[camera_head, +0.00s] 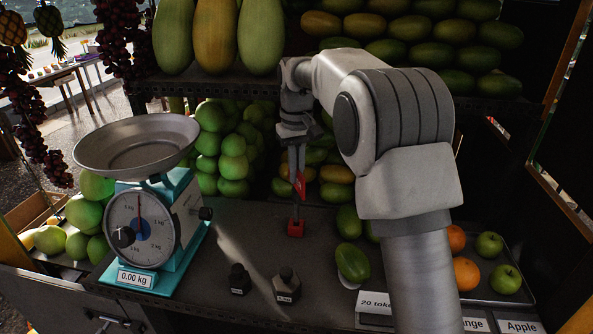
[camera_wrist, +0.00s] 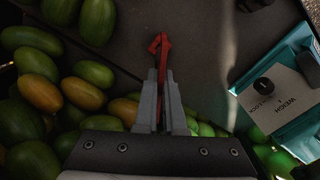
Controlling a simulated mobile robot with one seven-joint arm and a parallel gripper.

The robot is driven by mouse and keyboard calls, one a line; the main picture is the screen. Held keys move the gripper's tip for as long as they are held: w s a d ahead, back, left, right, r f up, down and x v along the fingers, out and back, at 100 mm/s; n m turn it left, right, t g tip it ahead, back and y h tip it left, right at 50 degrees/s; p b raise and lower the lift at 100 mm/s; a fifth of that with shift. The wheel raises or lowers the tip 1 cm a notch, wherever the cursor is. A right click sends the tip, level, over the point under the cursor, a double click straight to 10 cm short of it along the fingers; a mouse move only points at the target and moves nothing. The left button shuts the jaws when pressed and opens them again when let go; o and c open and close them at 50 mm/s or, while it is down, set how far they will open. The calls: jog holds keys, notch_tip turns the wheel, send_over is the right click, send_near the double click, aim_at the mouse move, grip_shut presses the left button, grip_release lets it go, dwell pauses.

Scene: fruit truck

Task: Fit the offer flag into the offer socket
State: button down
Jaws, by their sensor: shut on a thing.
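My gripper (camera_head: 297,168) points down over the dark counter, left of my arm's large white link. It is shut on the red offer flag (camera_head: 300,184), seen nearly edge-on just below the fingers. A thin pole runs down from the flag toward a small red block (camera_head: 296,229) on the counter, which looks like the offer socket. I cannot tell whether the pole's lower end is inside the block or just above it. In the wrist view the fingers (camera_wrist: 163,76) close on the red flag (camera_wrist: 164,54), and red parts overlap beyond the tips.
A teal scale (camera_head: 160,235) with a metal pan stands left. Two small dark weights (camera_head: 287,285) sit on the front counter. A green papaya (camera_head: 353,262) lies right of the block. Green fruit (camera_head: 225,155) is piled behind, under a shelf. A fruit tray (camera_head: 510,297) is at right.

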aim_at(296, 188)
jog(key=shift+f+b, duration=0.85)
jog(key=shift+f, duration=0.85)
jog(key=c, duration=0.9)
grip_release()
notch_tip(296, 188, up, 17)
jog(key=shift+r+p, duration=0.2)
jog(key=shift+p, duration=0.75)
